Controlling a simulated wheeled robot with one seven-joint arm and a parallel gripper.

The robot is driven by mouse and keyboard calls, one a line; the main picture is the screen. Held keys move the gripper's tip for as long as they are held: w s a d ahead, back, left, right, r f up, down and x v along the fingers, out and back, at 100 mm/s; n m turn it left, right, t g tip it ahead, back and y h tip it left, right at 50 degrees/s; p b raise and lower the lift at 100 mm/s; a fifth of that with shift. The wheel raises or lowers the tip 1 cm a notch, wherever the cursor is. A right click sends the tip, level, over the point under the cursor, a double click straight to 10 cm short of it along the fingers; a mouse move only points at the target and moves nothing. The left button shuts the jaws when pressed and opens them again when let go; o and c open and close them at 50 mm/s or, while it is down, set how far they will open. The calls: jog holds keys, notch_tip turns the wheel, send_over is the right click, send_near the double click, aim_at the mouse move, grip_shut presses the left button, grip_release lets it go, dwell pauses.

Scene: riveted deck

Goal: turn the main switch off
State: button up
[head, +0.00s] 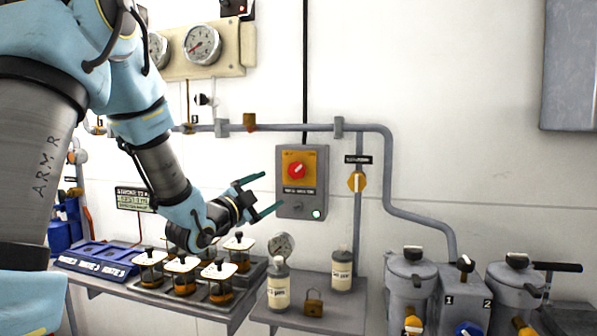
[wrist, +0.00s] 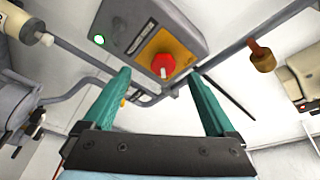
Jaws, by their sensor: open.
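The main switch is a red rotary knob (head: 297,170) on a yellow plate, on a grey wall box (head: 286,207). A pale mark on the knob shows, but I cannot read its setting. A green lamp (head: 316,214) glows at the box's lower right. My gripper (head: 271,193) is open and empty, at the left of the box in the head view. In the wrist view the red knob (wrist: 163,65) lies ahead, between the two teal fingers of my gripper (wrist: 158,74) and apart from them. The box appears upside down there.
A grey pipe (head: 360,128) runs above the box and bends down at right. A yellow valve handle (head: 356,182) sits right of the box. Several lidded jars (head: 184,275) stand under my arm.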

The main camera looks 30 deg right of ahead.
aim_at(296, 172)
jog(key=shift+m+g+h, duration=0.4)
jog(key=shift+m+h, duration=0.2)
jog(key=shift+h, duration=0.1)
jog(key=p+x, duration=0.1)
jog(key=x, duration=0.2)
jog(key=s+r+p+x, duration=0.1)
jog(key=p+x, duration=0.1)
jog(key=x, duration=0.2)
jog(key=p+x, duration=0.1)
jog(key=x, duration=0.2)
jog(key=shift+s+d+r+p, duration=0.1)
jog(key=shift+d+r+p, duration=0.25)
jog(key=shift+w+d, duration=0.3)
jog(key=shift+d, duration=0.25)
jog(key=shift+c, duration=0.3)
jog(key=c, duration=1.3)
jog(key=shift+f, duration=0.1)
